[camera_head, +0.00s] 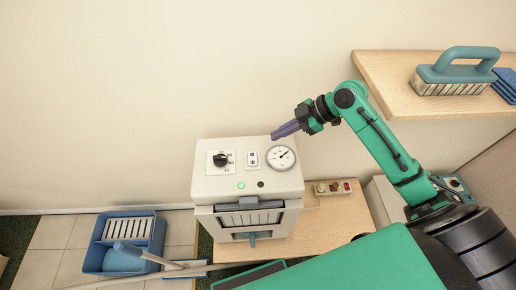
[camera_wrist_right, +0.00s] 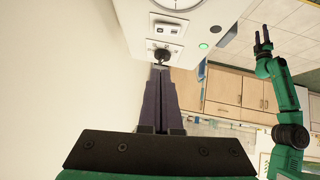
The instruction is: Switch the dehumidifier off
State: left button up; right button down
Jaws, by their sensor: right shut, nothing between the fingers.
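The dehumidifier (camera_head: 202,184) is a pale box with its control panel on top. The panel has a black knob (camera_head: 221,160), a small switch plate (camera_head: 252,158), a round gauge (camera_head: 281,158), a lit green lamp (camera_head: 241,185) and a dark button (camera_head: 261,184). My right gripper (camera_head: 273,135) is shut and empty, above the panel's back edge, pointing left. In the right wrist view its fingertips (camera_wrist_right: 160,68) line up with the knob (camera_wrist_right: 162,54); contact is not evident. My left gripper (camera_wrist_right: 262,37) shows only in that view, fingers apart, away from the panel.
A shelf (camera_head: 398,88) at the upper right bears a brush (camera_head: 455,72). A blue bucket (camera_head: 92,258) and mop handle (camera_head: 165,262) lie lower left. Wall is behind.

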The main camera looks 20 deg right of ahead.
aim_at(249, 155)
jog(key=p+x, duration=0.2)
jog(key=x, duration=0.7)
jog(key=shift+w+p, duration=0.1)
jog(key=shift+p, duration=0.2)
jog(key=f, duration=0.2)
jog(key=shift+w+d+f+p, duration=0.2)
jog(key=shift+f+p, duration=0.1)
jog(key=shift+f, duration=0.05)
jog(key=shift+w+d+f, duration=0.1)
jog(key=shift+f, duration=0.45)
pick_arm(q)
jog(key=w+r, duration=0.1)
jog(key=r, duration=0.1)
jog(key=w+d+r, duration=0.1)
jog(key=shift+w+r, duration=0.3)
jog(key=shift+r, duration=0.05)
jog(key=shift+f, duration=0.1)
